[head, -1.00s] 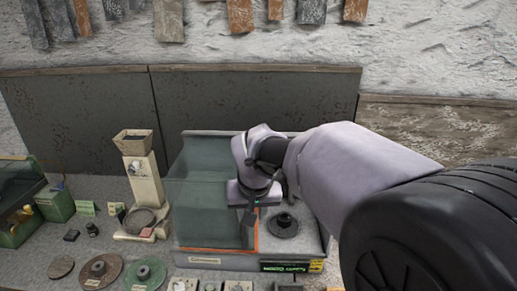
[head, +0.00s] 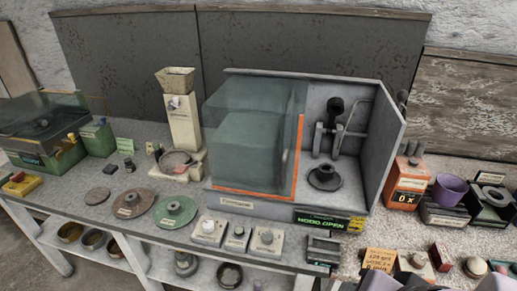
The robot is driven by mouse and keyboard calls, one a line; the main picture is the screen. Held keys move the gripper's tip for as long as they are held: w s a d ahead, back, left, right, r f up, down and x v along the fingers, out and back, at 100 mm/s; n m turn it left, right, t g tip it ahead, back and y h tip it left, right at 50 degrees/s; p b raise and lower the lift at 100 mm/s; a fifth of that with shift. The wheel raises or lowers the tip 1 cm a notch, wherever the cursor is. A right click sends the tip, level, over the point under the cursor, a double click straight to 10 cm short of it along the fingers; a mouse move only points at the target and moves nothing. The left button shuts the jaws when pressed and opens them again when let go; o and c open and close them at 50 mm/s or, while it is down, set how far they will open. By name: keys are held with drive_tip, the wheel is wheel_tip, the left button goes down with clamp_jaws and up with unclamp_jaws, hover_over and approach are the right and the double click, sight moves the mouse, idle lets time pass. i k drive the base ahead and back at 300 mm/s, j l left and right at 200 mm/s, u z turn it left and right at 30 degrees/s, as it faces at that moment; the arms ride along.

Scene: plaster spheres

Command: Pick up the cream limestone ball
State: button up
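A small round cream-coloured thing (head: 475,267) sits on the bench at the lower right, near the bottom edge of the head view. It may be the cream limestone ball, but it is too small to be sure. No other clear cream ball shows. A pale lavender-grey part of my arm shows at the bottom edge, left of the round thing. My gripper's fingers are not in view.
A grey hooded cabinet (head: 350,85) with a green glass front (head: 250,140) stands mid-bench. A cream column device (head: 182,120) is left of it.

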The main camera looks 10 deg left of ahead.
sight(476, 265)
drive_tip(key=z, duration=1.25)
drive_tip(key=u, duration=1.45)
drive_tip(key=z, duration=1.4)
